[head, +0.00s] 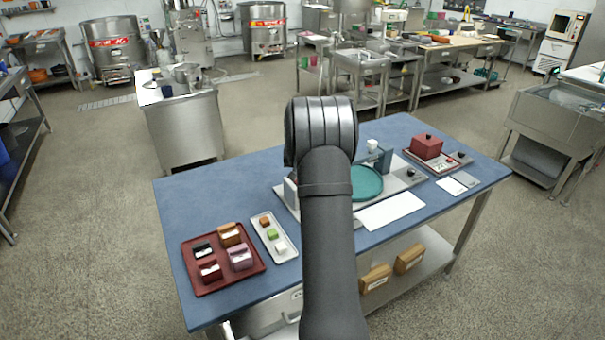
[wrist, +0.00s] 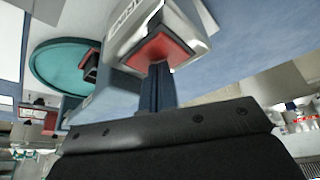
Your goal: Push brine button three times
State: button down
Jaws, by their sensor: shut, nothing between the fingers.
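In the wrist view a pale metallic housing (wrist: 185,22) with a red button face (wrist: 152,50) is just ahead of my gripper. In the head view my arm hides the gripper and most of this area; a pale block (head: 291,191) shows just left of the arm.
A teal disc (head: 367,183) lies on a grey base right of my arm, beside a blue upright (head: 381,160). A red tray (head: 222,287) with several blocks and a white tray (head: 287,252) with small cubes are left. A dark red box (head: 426,147) stands right. The blue table's back left is clear.

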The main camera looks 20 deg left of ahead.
dwell(0.3)
notch_tip(320, 180, up, 7)
jog(key=shift+r, duration=0.2)
dwell(0.8)
jog(key=shift+r, duration=0.15)
dwell(0.6)
jog(key=shift+f, duration=2.2)
jog(key=shift+f, duration=1.75)
dwell(0.8)
jog(key=shift+r, duration=0.1)
notch_tip(320, 180, up, 8)
jog(key=shift+f, duration=0.25)
dwell(0.7)
